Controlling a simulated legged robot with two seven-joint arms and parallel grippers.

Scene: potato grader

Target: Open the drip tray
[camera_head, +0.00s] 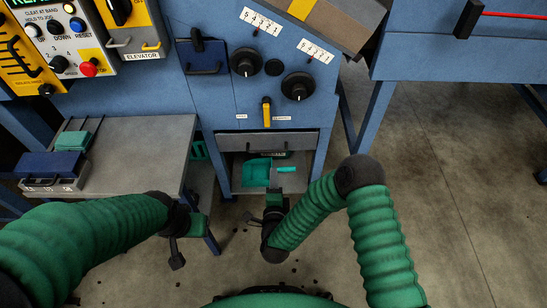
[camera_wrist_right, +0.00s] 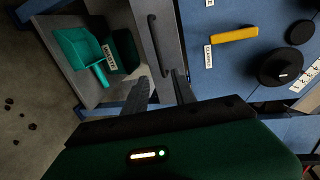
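A grey panel (camera_head: 293,140) that looks like the drip tray's front spans the lower part of the blue machine, below a yellow lever (camera_head: 267,112). The right wrist view shows this panel (camera_wrist_right: 142,22) with a dark bar handle (camera_wrist_right: 157,45); it appears closed. My right gripper (camera_head: 274,174) is in front of the opening under the panel. In the right wrist view, its two fingers (camera_wrist_right: 163,88) are apart and empty, pointing at the handle; contact is not visible. My left gripper (camera_head: 187,240) hangs at lower left, by the grey side table; its fingers are unclear.
A teal scoop (camera_head: 256,171) lies in the open compartment below the panel; it also shows in the right wrist view (camera_wrist_right: 80,48). The grey side table (camera_head: 140,145) holds a blue box (camera_head: 50,166). Black knobs (camera_head: 298,87) sit above the lever. Floor at right is clear.

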